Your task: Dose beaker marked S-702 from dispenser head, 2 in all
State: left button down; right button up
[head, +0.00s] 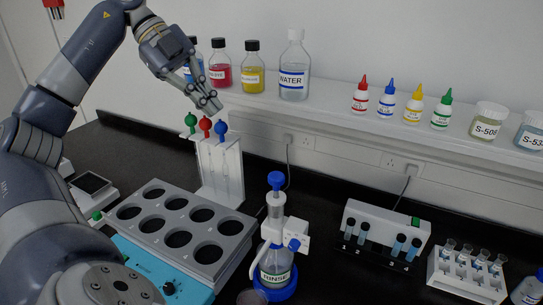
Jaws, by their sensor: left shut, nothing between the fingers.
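A bottle labelled RINSE (275,272) stands on a blue base on the black bench. It carries a white dispenser head (277,226) with a blue top knob (276,181) and a spout to the lower left. The top of a small round vessel (252,297) shows at the bottom edge beside it; I cannot see a label on it. No beaker that I can read as S-702 is in view. My left gripper (208,103) is shut and empty, in the air above the pipette stand and in front of the shelf bottles. My right gripper is not in view.
A grey block with round wells (180,218) sits on a blue-fronted unit. A white stand (220,170) holds coloured-bulb pipettes. The shelf (330,107) bears bottles and beakers S-508 (487,121) and S-53-something (531,132). Vial racks (467,278) stand right.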

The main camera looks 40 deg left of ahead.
pick_arm(q)
jog(key=w+d+n+h, duration=0.2)
jog(key=w+d+n, duration=0.1)
jog(key=n, duration=0.2)
jog(key=g+b, duration=0.1)
jog(key=b, duration=0.2)
send_over(271, 174)
jog(key=f, duration=0.6)
jog(key=shift+w+a+f, duration=0.1)
jog(key=shift+a, duration=0.1)
notch_tip(271, 174, down, 3)
jog(key=shift+d+r+n, duration=0.15)
jog(key=shift+r+n, duration=0.05)
jog(key=shift+n, duration=0.1)
jog(key=shift+f+b, duration=0.35)
jog(key=shift+f, duration=0.3)
